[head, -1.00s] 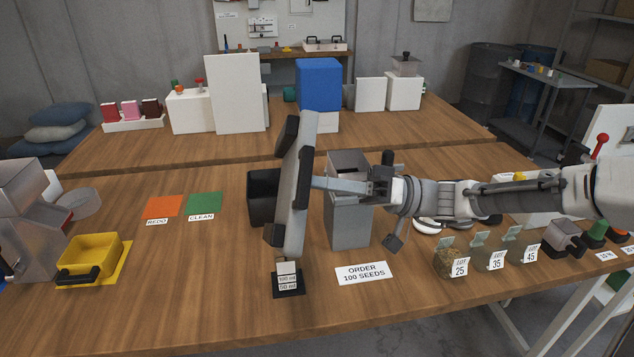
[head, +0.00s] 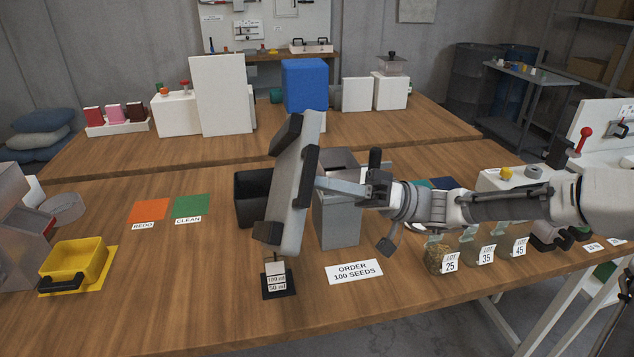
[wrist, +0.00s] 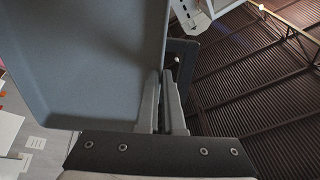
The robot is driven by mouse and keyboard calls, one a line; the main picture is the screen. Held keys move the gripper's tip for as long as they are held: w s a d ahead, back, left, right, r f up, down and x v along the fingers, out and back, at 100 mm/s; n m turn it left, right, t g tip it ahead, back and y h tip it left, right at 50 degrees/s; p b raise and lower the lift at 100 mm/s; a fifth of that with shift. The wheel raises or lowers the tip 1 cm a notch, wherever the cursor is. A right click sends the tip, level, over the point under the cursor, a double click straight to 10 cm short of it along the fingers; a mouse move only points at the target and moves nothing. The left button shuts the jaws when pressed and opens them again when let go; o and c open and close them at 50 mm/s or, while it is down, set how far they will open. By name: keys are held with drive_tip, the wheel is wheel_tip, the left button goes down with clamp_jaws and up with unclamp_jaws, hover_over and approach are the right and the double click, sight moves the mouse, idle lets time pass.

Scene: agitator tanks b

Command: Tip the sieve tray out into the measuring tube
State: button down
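The grey sieve tray (head: 291,190) with black handles is raised above the table and tipped steeply on its edge, nearly upright. Its lower end is just above the measuring tube (head: 276,269), which stands on a black base and bears 100 ml and 50 ml labels. The tray hides the tube's top. My gripper (head: 326,184) is shut on the tray's black handle at its right side. In the wrist view the gripper fingers (wrist: 167,85) are close together at the handle, and the tray's inner face (wrist: 80,60) fills the left. No seeds can be made out.
A grey metal box (head: 338,215) stands behind the tray, beside a black bin (head: 250,192). An order card (head: 354,271) and lot jars (head: 440,256) lie to the right. A yellow tray (head: 75,262) sits at left. Free table lies between it and the tube.

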drive_tip(key=shift+w+d+f+y+b, duration=0.1)
drive_tip(key=shift+d+f+y+b, duration=0.25)
drive_tip(key=shift+d, duration=0.35)
drive_tip(key=shift+w+d+f+y+b, duration=0.1)
drive_tip(key=shift+d+f+y+b, duration=0.15)
drive_tip(key=shift+d+y+b, duration=0.15)
drive_tip(key=shift+w+d+f+y+b, duration=0.1)
drive_tip(key=shift+d+f+y+b, duration=0.15)
drive_tip(key=shift+d, duration=0.2)
idle(1.0)
